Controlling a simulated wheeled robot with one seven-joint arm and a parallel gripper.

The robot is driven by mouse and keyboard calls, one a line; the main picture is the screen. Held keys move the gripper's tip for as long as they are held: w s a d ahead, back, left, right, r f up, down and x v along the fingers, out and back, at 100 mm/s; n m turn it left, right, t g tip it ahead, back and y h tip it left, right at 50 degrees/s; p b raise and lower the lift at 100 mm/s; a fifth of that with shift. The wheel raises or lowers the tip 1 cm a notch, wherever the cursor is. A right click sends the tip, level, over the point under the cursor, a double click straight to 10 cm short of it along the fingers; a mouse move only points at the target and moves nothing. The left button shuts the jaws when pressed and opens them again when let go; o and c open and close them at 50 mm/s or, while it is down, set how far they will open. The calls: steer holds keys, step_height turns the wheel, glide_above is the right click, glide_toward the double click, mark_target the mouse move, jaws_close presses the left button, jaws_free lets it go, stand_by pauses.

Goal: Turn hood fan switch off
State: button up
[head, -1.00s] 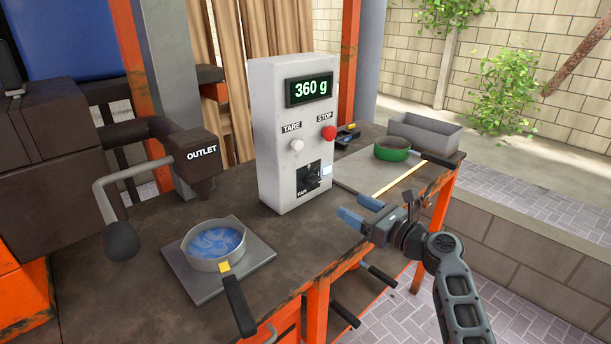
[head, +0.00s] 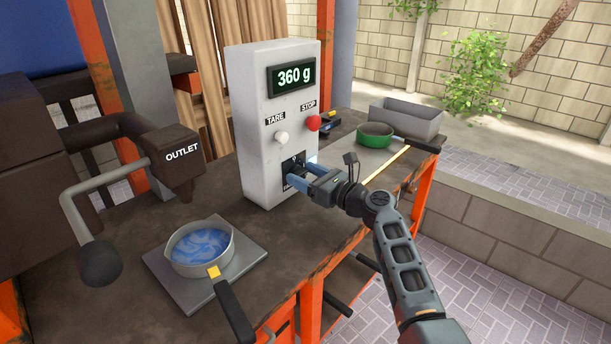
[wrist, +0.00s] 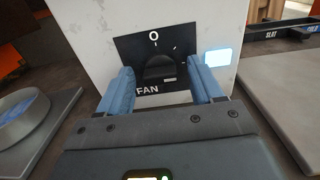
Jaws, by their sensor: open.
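The fan switch is a black rotary knob (wrist: 160,69) on a black plate marked FAN (wrist: 128,50), low on the front of the grey control box (head: 255,120). A white "0" mark shows above the knob in the wrist view. My gripper (head: 302,173) is at the plate, its blue fingers spread to the left and right of the knob. It also shows in the wrist view (wrist: 160,88), open, with nothing held. Whether the fingers touch the knob or plate I cannot tell. In the head view the fingers partly hide the knob.
A white TARE button (head: 281,137) and a red STOP button (head: 314,123) sit above the switch. A pan of blue material (head: 203,280) stands at left under the OUTLET (head: 178,170).

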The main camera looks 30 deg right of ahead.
steer(key=shift+w, duration=0.1)
steer(key=c, duration=1.1)
steer(key=shift+o, duration=0.2)
steer(key=shift+n, duration=0.3)
steer(key=n+b, duration=0.1)
steer(key=n, duration=0.1)
steer(key=n+b, duration=0.2)
steer(key=shift+a+f, duration=0.1)
steer(key=shift+f, duration=0.1)
steer(key=n+b, duration=0.3)
steer(key=n, duration=0.1)
steer(key=shift+n+b, duration=0.3)
steer(key=shift+n, duration=0.1)
steer(key=n+b, duration=0.4)
steer(key=n, duration=0.1)
steer(key=shift+a+f, duration=0.1)
steer(key=shift+f, duration=0.05)
steer(key=shift+n+b, duration=1.4)
steer(key=shift+n, duration=0.4)
